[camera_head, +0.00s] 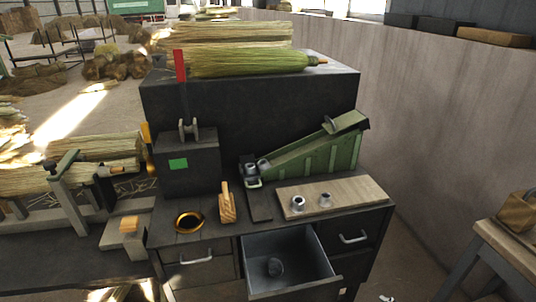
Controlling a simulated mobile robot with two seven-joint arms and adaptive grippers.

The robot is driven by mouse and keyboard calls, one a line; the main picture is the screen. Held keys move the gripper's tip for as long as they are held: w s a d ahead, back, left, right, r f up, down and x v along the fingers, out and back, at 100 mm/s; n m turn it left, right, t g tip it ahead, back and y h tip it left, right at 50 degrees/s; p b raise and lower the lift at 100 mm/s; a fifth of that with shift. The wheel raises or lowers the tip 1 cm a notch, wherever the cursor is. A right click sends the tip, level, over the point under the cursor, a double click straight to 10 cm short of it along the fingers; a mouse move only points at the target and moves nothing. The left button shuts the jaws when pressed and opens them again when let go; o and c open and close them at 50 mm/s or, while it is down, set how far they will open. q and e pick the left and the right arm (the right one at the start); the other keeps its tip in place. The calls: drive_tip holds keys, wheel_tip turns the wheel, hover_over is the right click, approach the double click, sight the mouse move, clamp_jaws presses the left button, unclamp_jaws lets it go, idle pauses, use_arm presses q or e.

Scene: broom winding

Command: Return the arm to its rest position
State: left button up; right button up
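Neither of my grippers shows in the head view, and I cannot see any part of my arms for certain. In front of me stands a dark workbench with an open drawer (290,262) at its front. A green sloped device (310,155) stands behind the board.
Straw bundles (245,62) lie on the raised back block. A straw rack (75,180) is at left. A wooden table (505,248) stands at right, near a grey wall (440,110).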

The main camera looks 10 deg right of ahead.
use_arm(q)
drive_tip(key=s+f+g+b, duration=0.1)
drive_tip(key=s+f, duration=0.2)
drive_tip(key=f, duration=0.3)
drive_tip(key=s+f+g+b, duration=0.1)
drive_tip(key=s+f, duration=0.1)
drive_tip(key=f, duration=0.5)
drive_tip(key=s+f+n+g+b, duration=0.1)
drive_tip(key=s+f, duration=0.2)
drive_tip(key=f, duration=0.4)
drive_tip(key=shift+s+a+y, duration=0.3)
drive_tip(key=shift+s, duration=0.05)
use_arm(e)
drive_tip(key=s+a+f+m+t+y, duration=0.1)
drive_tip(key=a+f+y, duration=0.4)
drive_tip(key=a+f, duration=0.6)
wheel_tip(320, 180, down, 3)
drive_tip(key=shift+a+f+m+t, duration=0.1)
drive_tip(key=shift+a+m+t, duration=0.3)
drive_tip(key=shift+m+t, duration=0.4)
